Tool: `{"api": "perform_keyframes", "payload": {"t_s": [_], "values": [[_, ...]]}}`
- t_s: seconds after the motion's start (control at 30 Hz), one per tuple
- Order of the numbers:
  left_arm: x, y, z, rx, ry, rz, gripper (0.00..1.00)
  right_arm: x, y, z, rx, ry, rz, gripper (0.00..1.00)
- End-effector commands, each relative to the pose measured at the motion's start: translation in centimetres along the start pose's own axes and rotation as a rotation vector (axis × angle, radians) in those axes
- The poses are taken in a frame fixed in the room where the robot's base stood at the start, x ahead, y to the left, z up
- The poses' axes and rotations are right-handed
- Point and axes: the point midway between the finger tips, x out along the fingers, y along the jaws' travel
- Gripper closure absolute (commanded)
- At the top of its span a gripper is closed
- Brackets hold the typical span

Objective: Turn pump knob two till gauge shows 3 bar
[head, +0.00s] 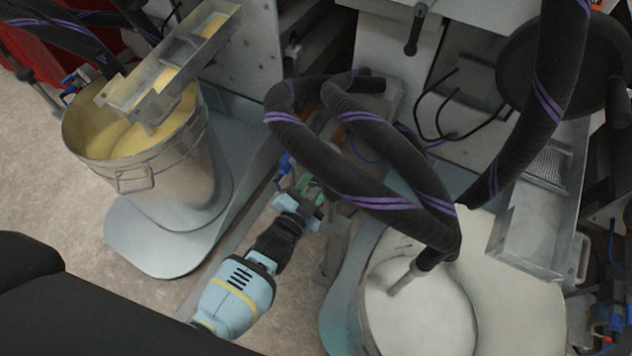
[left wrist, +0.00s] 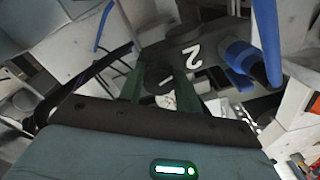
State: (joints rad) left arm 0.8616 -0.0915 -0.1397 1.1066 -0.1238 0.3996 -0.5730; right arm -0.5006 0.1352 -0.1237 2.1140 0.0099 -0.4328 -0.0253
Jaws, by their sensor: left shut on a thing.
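My left gripper (head: 312,192) reaches down from the lower left to the pump fittings between the two buckets. In the left wrist view its green fingers (left wrist: 160,88) are shut on a round black knob (left wrist: 165,76) with a short white mark. The knob sits on a dark pump body (left wrist: 192,52) with a white number 2. In the head view the knob is hidden at the fingers. My right gripper is not in view.
A metal bucket of yellow liquid (head: 205,165) stands left, and a container of whitish liquid (head: 365,285) lower right. Thick black hoses with purple stripes (head: 390,203) loop close to the gripper's right. A blue fitting (left wrist: 242,56) is beside the number 2.

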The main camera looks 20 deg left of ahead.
Motion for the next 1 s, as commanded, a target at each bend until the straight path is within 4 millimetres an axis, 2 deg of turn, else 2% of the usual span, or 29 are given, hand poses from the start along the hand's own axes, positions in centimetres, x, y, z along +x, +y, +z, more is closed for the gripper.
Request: {"api": "perform_keyframes", "payload": {"t_s": [0.4, 1.0], "values": [[-0.05, -0.05, 0.06, 0.241, -0.001, 0.0, 0.89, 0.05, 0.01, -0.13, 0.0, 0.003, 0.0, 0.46], [-0.06, -0.06, 0.04, 0.295, -0.001, 0.0, 0.89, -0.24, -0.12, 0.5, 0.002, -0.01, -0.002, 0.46]]}}
